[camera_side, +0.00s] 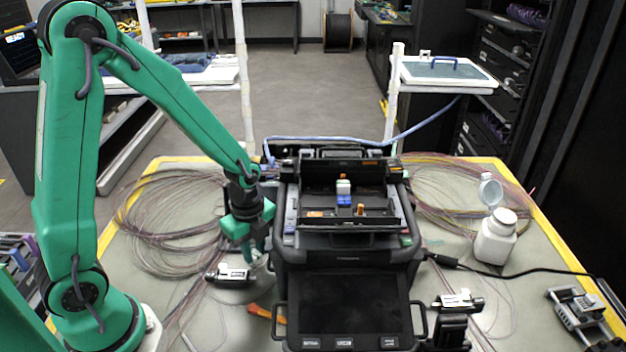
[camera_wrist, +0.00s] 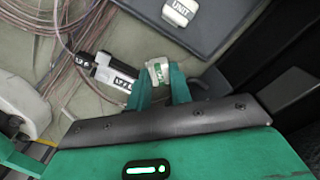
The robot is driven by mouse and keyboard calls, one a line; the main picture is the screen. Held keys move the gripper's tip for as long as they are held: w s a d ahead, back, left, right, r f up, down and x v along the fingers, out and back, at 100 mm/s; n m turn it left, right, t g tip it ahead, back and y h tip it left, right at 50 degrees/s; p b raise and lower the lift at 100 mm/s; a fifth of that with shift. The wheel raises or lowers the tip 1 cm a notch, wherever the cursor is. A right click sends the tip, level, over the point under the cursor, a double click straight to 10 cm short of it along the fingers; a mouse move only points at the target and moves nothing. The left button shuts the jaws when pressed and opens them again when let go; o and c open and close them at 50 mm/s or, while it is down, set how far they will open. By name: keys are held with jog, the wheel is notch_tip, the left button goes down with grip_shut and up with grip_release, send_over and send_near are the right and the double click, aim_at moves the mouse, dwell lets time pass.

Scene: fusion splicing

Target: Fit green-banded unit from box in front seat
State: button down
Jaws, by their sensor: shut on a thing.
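My gripper (camera_side: 258,250) hangs low at the left side of the black splicer (camera_side: 345,255). In the wrist view its green fingers (camera_wrist: 165,84) are shut on a small pale unit with a green band (camera_wrist: 158,70). In the side view the fingers largely hide the unit. The splicer's top is open. A white-and-blue piece (camera_side: 344,193) stands in it, with a small orange piece (camera_side: 360,210) in front of it. I cannot tell which part is the front seat or the box. A white piece marked UNIT (camera_wrist: 180,12) sits on a dark panel in the wrist view.
A black-and-silver device (camera_side: 231,275) lies just left of my gripper; it also shows in the wrist view (camera_wrist: 108,74). Thin fibre coils (camera_side: 172,225) cover the mat's left. A similar device (camera_side: 458,301) and a white bottle (camera_side: 495,237) stand right of the splicer.

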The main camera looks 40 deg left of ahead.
notch_tip(320, 180, up, 9)
jog(key=shift+f, duration=0.2)
dwell(0.3)
dwell(0.5)
notch_tip(320, 180, up, 23)
send_over(254, 253)
jog(key=w+d+n, duration=0.3)
jog(key=d+n, duration=0.2)
jog(key=d, duration=0.6)
jog(key=w+d+n, duration=0.3)
jog(key=d+n, duration=0.1)
jog(key=d, duration=0.6)
jog(key=w+a+f, duration=0.2)
jog(key=f, duration=0.2)
jog(key=w+a+f, duration=0.3)
jog(key=f, duration=0.1)
jog(key=w+a+f, duration=0.3)
jog(key=f, duration=0.1)
jog(key=shift+w+f, duration=0.1)
jog(key=shift+f, duration=0.1)
